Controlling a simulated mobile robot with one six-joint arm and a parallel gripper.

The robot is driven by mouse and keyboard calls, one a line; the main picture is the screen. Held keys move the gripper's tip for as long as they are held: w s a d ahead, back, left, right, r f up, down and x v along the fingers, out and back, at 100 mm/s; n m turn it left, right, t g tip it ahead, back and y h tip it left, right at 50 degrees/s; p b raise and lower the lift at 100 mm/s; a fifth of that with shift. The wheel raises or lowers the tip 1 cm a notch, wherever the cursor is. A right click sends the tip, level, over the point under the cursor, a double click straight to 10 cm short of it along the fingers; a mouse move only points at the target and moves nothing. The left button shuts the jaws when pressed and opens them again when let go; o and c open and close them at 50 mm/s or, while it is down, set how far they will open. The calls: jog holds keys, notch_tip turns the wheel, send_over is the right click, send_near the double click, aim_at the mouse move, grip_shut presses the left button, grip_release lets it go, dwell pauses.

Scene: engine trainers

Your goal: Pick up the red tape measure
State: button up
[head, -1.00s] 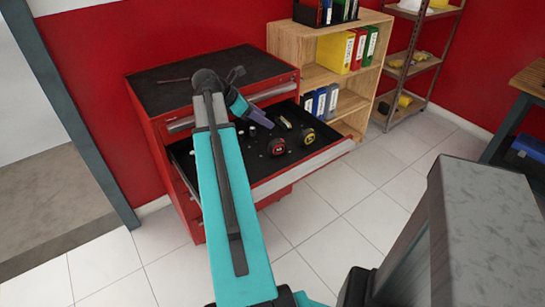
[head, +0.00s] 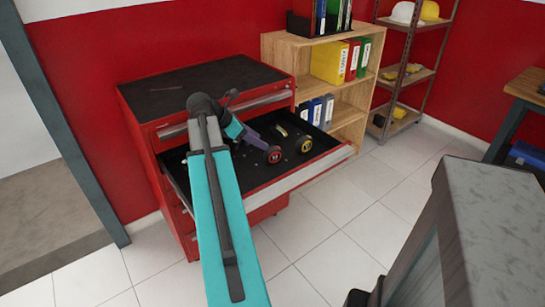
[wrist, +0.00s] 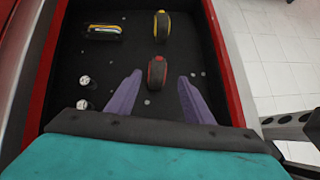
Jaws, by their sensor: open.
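The red tape measure (head: 274,155) is a round black case with a red ring, standing on the dark floor of the open drawer. In the wrist view the red tape measure (wrist: 157,73) sits just beyond and between the fingertips. My gripper (wrist: 160,76) is open and empty, with two purple fingers reaching into the drawer. It also shows in the head view, where my gripper (head: 262,146) is close beside the tape measure. I cannot tell its exact height above the drawer floor.
A yellow-ringed tape measure (wrist: 161,29) stands behind the red one. A multi-coloured tool (wrist: 103,32) lies to its left, and two small sockets (wrist: 83,92) stand by the left wall. The red drawer wall (wrist: 222,60) is close on the right.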

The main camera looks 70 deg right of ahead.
aim_at(273, 148)
jog(key=x, duration=0.8)
jog(key=shift+d+f, duration=0.15)
jog(key=shift+f, duration=0.05)
jog(key=shift+s, duration=0.1)
jog(key=shift+x, duration=2.55)
jog(key=shift+d, duration=0.1)
grip_shut()
